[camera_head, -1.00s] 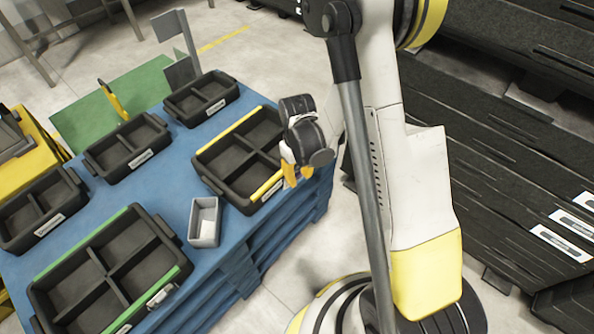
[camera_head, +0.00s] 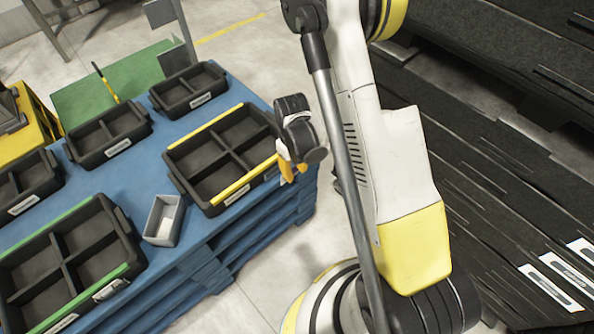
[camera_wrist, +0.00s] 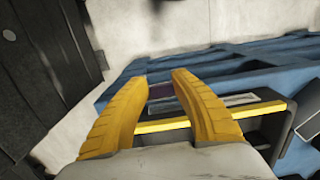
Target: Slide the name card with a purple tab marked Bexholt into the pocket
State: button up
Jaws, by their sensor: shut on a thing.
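A small purple patch (camera_wrist: 161,91) shows between my finger tips in the wrist view; it looks like the card's purple tab. Its lettering cannot be read. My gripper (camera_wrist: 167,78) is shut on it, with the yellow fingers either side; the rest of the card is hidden. In the head view my gripper (camera_head: 290,176) is at the right front corner of a black tray with yellow strips (camera_head: 205,203). A pale label (camera_wrist: 240,100) shows on this tray's side, right of my fingers. I cannot tell whether the card touches the tray, and the pocket is hidden by my gripper.
The trays stand on a blue table (camera_head: 130,185). A tray with green strips (camera_head: 135,262) is at the lower left, with a small grey box (camera_head: 150,238) beside it. Smaller black trays (camera_head: 205,107) stand behind. Open floor (camera_head: 250,290) lies in front of the table.

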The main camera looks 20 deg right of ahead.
jog(key=shift+w+a+f+p, duration=0.15)
jog(key=shift+w+p, duration=0.1)
jog(key=shift+w, duration=0.15)
jog(key=shift+w+a+f+p, duration=0.1)
jog(key=shift+w+p, duration=0.15)
jog(key=shift+w, duration=0.15)
jog(key=shift+w+a+f+p, duration=0.2)
jog(key=shift+w+a+f, duration=0.15)
jog(key=shift+w, duration=0.8)
jog(key=shift+w+a+f+p, duration=0.25)
jog(key=shift+w+a, duration=0.15)
jog(key=shift+w, duration=0.7)
jog(key=shift+w+a+f+p, duration=0.25)
jog(key=shift+w+a, duration=0.1)
jog(key=shift+w, duration=0.8)
jog(key=shift+f+b, duration=0.4)
jog(key=shift+f, duration=0.8)
grip_shut()
jog(key=shift+s+a+f+t+h+b, duration=0.25)
jog(key=shift+h+b, duration=0.35)
jog(key=shift+b, duration=0.3)
jog(key=shift+d+r+m+t+h+b, duration=0.2)
jog(key=shift+m+t+h+b, duration=0.1)
jog(key=shift+h, duration=0.2)
jog(key=shift+d, duration=0.1)
